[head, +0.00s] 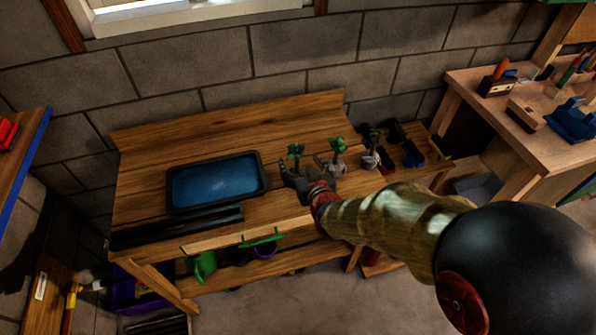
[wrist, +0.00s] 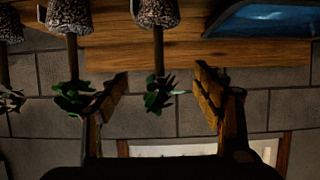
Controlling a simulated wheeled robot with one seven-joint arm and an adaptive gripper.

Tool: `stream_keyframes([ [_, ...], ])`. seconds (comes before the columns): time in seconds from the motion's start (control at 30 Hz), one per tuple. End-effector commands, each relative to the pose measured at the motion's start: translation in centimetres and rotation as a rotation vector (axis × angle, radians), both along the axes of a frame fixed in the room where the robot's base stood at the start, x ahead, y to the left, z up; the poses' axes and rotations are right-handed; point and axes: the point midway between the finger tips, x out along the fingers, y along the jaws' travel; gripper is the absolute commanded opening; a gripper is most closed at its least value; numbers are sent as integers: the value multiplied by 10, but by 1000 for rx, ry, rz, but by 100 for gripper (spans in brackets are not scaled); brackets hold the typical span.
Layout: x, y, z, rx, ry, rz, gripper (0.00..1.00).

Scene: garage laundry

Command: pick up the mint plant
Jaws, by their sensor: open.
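Three small potted plants stand in a row on the wooden bench, and no label shows which one is the mint. The leftmost plant in the head view (head: 296,151) has green leaves; its pot is hidden behind my gripper (head: 301,170). In the upside-down wrist view, this plant (wrist: 159,97) has a thin brown stem and a speckled pot. Its leaves and stem lie between the two fingers of my gripper (wrist: 162,72), which is open, with a gap on both sides. A second plant (head: 338,147) and a third (head: 373,138) stand to the right.
A black tray with a blue inside (head: 262,191) lies left of the plants. Dark bars (head: 180,226) lie along the bench's front edge (head: 250,233). Dark and blue items (head: 413,153) sit at the bench's right end. A block wall (head: 290,62) rises behind.

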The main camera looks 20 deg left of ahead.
Motion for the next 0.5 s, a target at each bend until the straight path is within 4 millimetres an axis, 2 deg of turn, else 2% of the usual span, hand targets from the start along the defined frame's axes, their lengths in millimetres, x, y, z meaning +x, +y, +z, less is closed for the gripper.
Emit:
stream_keyframes([
  [0.13, 18, 10, -15, 0, 0, 0, 67],
  [0.23, 27, 16, -17, -1, 1, 0, 67],
  [0.5, 33, 20, -17, 1, 0, 0, 67],
])
